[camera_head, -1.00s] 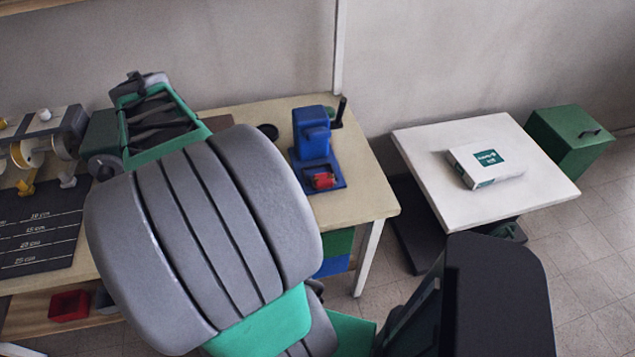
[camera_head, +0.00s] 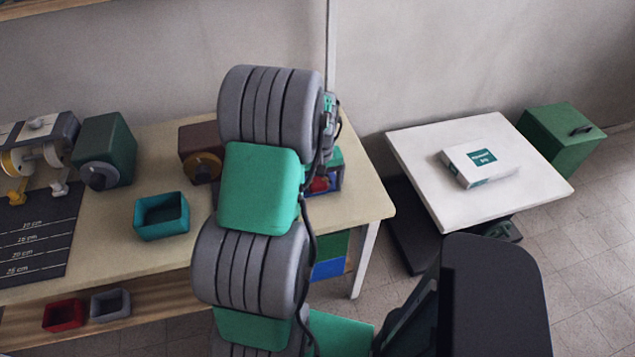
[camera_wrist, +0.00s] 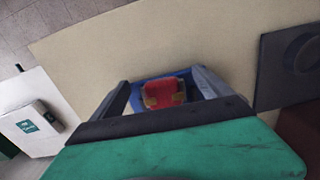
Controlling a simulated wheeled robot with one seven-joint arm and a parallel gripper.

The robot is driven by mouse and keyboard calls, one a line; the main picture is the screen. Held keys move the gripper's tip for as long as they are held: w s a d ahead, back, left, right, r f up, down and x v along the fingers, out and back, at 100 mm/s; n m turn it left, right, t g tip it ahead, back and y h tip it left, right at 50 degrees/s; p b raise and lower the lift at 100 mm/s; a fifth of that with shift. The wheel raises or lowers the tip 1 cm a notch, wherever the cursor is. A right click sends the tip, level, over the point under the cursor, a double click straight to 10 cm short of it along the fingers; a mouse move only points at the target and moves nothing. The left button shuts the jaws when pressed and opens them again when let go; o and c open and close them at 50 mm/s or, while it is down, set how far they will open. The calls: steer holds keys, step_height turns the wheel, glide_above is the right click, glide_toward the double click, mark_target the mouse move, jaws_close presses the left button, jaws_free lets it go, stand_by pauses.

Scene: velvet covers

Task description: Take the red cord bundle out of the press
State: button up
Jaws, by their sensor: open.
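The red cord bundle (camera_wrist: 163,92) shows between my gripper's fingers in the wrist view, with tan patches at its lower corners. It lies on the blue base of the press (camera_wrist: 183,75). My gripper (camera_wrist: 160,78) is open, one finger on either side of the bundle in the picture; I cannot tell its height above it or any contact. In the head view my arm hides most of the press; only slivers of red (camera_head: 319,185) and blue (camera_head: 335,178) show beside my wrist.
On the bench (camera_head: 365,205) stand a teal tray (camera_head: 162,229), a dark green box (camera_head: 106,145) and a brown box (camera_head: 197,140). A white table (camera_head: 450,208) with a white packet (camera_head: 480,163) is to the right. Bare bench top surrounds much of the press.

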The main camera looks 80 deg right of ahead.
steer(key=shift+c, duration=0.6)
steer(key=c, duration=1.4)
steer(key=shift+c, duration=0.2)
